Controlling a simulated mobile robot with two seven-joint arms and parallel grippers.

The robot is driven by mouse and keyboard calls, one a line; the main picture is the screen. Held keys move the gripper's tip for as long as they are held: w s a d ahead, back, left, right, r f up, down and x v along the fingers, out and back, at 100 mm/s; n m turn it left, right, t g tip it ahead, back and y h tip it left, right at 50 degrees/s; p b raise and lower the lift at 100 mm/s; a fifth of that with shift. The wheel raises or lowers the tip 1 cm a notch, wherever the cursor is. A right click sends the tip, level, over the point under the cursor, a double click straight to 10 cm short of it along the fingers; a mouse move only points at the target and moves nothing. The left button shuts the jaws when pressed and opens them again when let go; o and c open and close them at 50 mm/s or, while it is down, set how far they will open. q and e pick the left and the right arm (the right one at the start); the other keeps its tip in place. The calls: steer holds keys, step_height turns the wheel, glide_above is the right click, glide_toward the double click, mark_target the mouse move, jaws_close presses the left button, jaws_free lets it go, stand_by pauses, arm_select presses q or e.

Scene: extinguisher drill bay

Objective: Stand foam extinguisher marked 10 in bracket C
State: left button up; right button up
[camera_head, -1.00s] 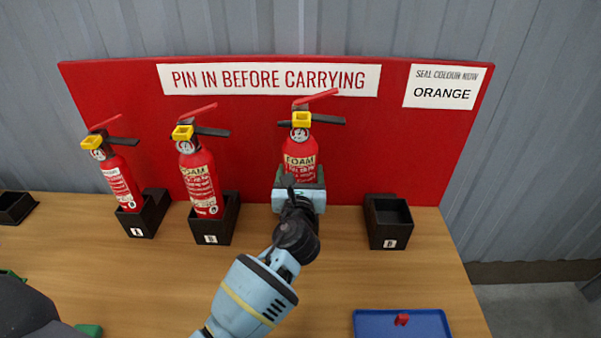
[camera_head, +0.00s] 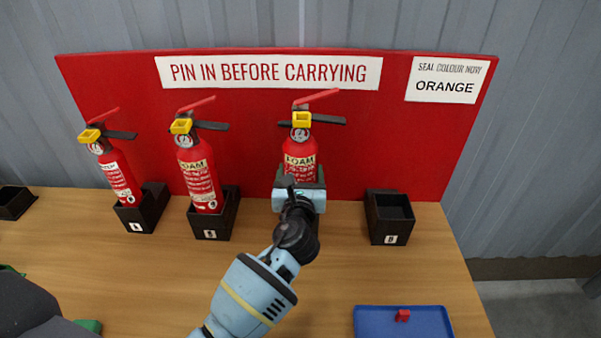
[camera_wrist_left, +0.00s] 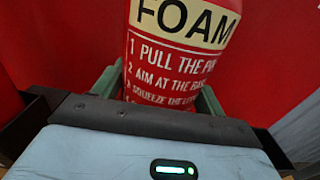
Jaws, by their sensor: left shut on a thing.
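A red foam extinguisher (camera_head: 299,156) with a yellow collar, black handle and red lever stands upright in front of the red board. My left gripper (camera_head: 299,186) is shut on its lower body. The left wrist view shows its FOAM label (camera_wrist_left: 185,22) close up between the green fingers; no number 10 is readable. The gripper hides its base and whatever is beneath, so I cannot tell whether it rests in a bracket. An empty black bracket (camera_head: 375,226) stands to the right; its letter is too small to read surely. My right gripper is not in view.
Two other red extinguishers (camera_head: 119,178) (camera_head: 199,175) stand in black brackets at the left. A blue tray (camera_head: 375,322) with a small red piece (camera_head: 402,315) lies at front right. A black box (camera_head: 15,203) is at far left. The table between the right bracket and blue tray is clear.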

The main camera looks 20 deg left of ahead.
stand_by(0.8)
arm_select(q)
steer(key=shift+f+b, duration=0.3)
steer(key=shift+f, duration=0.05)
stand_by(0.5)
steer(key=o, duration=1.4)
steer(key=shift+o, duration=0.7)
steer(key=shift+f, duration=0.1)
steer(key=shift+s+f, duration=0.1)
steer(key=shift+f, duration=0.45)
steer(key=v, duration=0.7)
steer(key=shift+s+r, duration=0.35)
steer(key=shift+r, duration=0.1)
